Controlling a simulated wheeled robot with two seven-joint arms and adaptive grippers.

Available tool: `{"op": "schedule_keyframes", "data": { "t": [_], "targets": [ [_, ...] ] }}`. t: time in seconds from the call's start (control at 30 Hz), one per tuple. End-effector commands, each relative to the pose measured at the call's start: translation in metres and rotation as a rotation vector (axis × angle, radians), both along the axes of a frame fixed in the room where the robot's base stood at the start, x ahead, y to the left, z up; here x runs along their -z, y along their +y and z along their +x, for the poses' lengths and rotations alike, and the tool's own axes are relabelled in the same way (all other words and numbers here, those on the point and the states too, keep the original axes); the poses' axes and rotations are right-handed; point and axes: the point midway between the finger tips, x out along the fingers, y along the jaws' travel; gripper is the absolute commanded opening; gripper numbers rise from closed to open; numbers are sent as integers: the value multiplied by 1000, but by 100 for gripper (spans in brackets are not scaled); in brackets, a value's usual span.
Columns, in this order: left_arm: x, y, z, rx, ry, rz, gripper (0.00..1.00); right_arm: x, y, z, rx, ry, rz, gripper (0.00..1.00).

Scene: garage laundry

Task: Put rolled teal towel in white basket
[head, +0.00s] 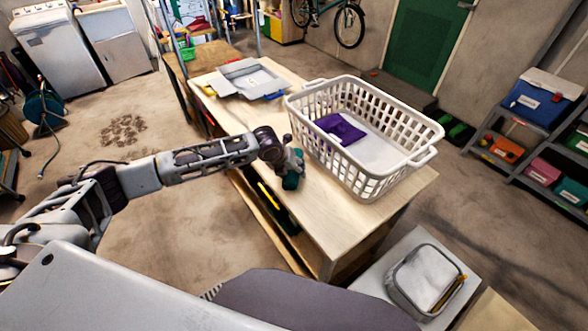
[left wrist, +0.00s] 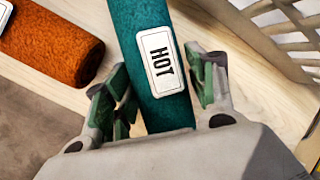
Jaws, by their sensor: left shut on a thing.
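The rolled teal towel (left wrist: 148,45) has a white label reading HOT and lies between the fingers of my left gripper (left wrist: 160,90) in the left wrist view. The gripper is shut on the towel. The white basket (head: 374,172) stands upright on the wooden workbench to the right of the gripper, and its slatted wall (left wrist: 285,28) shows at the upper right of the wrist view. My right gripper is not in view.
A purple folded cloth (head: 340,129) lies inside the basket. A rolled orange towel (left wrist: 50,40) lies left of the teal one in the wrist view. A grey tray (head: 240,79) sits at the bench's far end. The bench top (head: 318,213) is bare in front of the basket.

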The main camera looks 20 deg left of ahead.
Motion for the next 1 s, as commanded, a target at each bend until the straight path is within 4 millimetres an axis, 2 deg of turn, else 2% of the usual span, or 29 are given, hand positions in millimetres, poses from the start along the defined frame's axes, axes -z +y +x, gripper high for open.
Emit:
{"op": "schedule_keyframes", "data": {
  "t": [0.03, 0.1, 0.13, 0.17, 0.63, 1.0],
  "targets": [
    [0, 0, 0, 0, 0, 0, 35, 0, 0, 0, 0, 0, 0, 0],
    [0, 0, 0, 0, 0, 0, 26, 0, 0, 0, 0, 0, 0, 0],
    [-1, 0, 0, 0, -1, 0, 26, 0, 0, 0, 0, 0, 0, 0],
    [-1, 0, 1, 0, -1, 0, 22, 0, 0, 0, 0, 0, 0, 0],
    [-8, 3, -2, -2, -3, 0, 22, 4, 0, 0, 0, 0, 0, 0],
    [-56, 3, -2, 0, -3, -1, 22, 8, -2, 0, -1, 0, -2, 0]
  ]
}}
